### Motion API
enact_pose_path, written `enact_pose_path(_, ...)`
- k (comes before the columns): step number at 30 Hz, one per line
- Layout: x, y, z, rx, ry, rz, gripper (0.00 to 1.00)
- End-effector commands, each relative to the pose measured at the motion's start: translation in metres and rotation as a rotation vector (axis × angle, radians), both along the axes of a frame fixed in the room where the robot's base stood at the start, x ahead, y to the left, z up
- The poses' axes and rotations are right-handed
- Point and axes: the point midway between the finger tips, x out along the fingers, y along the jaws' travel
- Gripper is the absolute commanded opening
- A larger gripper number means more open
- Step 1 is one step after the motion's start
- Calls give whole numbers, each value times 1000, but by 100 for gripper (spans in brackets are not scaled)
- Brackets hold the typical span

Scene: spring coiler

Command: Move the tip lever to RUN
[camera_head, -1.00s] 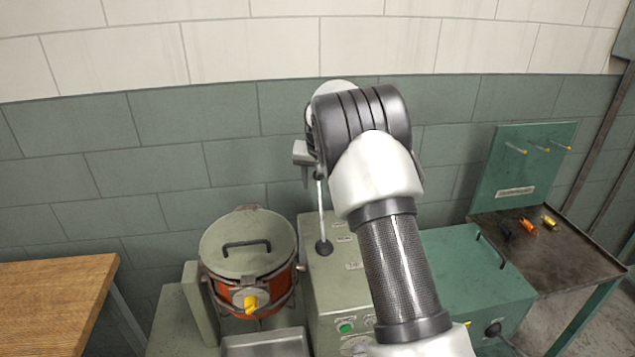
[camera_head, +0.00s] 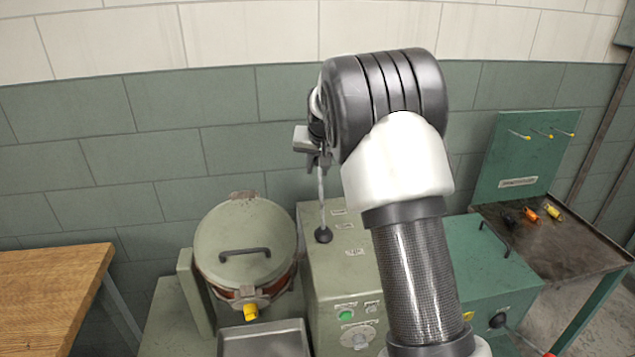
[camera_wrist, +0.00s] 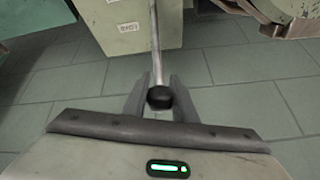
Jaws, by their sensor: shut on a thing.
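The tip lever (camera_head: 321,205) is a thin metal rod rising from a black boot on top of the green control box (camera_head: 340,275). It stands near upright in the head view. In the wrist view the lever (camera_wrist: 155,45) runs down to a black knob (camera_wrist: 160,97) between my fingers. My gripper (camera_wrist: 158,100) is shut on the lever's knob end. It also shows in the head view (camera_head: 318,158), partly hidden by my wrist. Small white labels (camera_head: 354,250) lie on the box top beside the lever; I cannot read them surely.
A lidded drum (camera_head: 247,245) with a yellow spout or knob stands left of the box, tilted forward above a metal tray (camera_head: 262,340). A wooden table (camera_head: 50,290) is at left. A green case (camera_head: 475,265) and a dark bench (camera_head: 540,255) are at right.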

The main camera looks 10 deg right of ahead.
Motion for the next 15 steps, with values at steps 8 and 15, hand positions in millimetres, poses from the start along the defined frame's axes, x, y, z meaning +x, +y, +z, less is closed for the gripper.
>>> enact_pose_path(8,-30,1,13,1,-90,2,0)
enact_pose_path(15,-37,0,17,0,-89,2,0)
